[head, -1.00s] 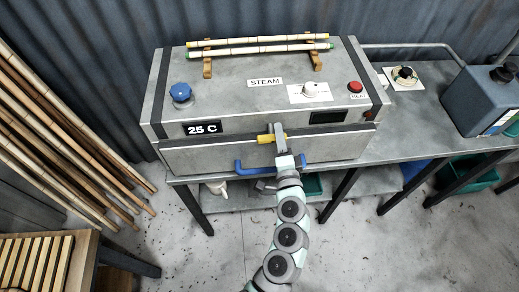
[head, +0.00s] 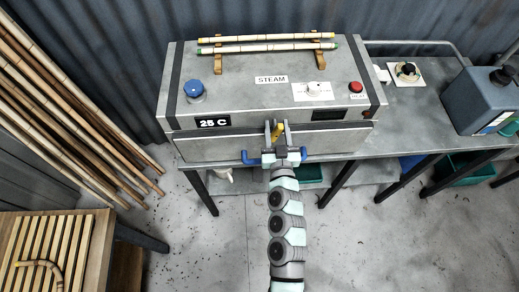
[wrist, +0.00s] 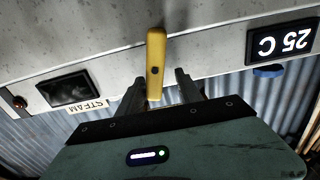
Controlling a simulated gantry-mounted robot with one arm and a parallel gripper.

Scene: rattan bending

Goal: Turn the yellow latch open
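The yellow latch (head: 279,130) is on the front of the grey steam box, above the blue handle. In the head view it is tilted steeply, close to upright. In the wrist view the latch (wrist: 156,62) runs lengthwise between the two dark fingers of my gripper (wrist: 159,78). My gripper (head: 278,127) is at the box front, its fingers on either side of the latch. Gaps show between each finger and the latch, so the gripper looks open around it. The latch's far end is partly hidden by my gripper in the head view.
The steam box (head: 240,95) stands on a metal table. A blue knob (head: 194,90) and red button (head: 356,87) are on top, with bamboo poles (head: 265,47) on a rack. A slatted bench (head: 85,245) is at lower left.

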